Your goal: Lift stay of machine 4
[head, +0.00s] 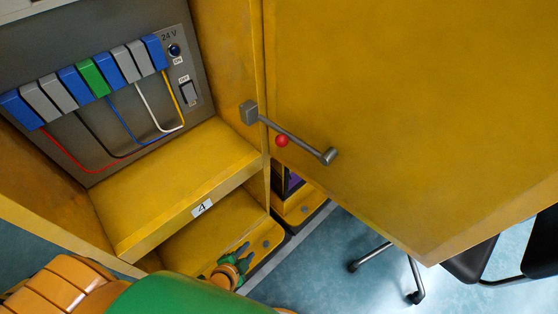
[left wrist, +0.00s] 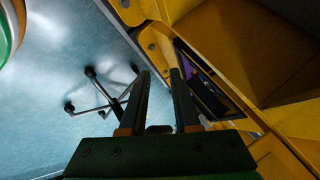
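The stay (head: 300,139) is a thin grey bar in the head view. It runs from a square grey block (head: 249,112) at the cabinet frame's edge down and right to a round grey end (head: 329,157) at the open yellow door (head: 410,100). A red ball (head: 281,141) shows just beside the bar. The machine (head: 150,215) carries the label 4 (head: 202,208). My left gripper (head: 243,252) is low in front of the cabinet, below and apart from the stay. In the left wrist view its two fingers (left wrist: 159,75) stand apart with nothing clearly between them. My right gripper is out of view.
Inside the cabinet are a row of coloured blocks (head: 94,77) with wires and a switch (head: 189,92). A black chair (head: 480,262) stands on the blue floor at right; its legs also show in the left wrist view (left wrist: 95,90). Yellow panels lie close to the left gripper.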

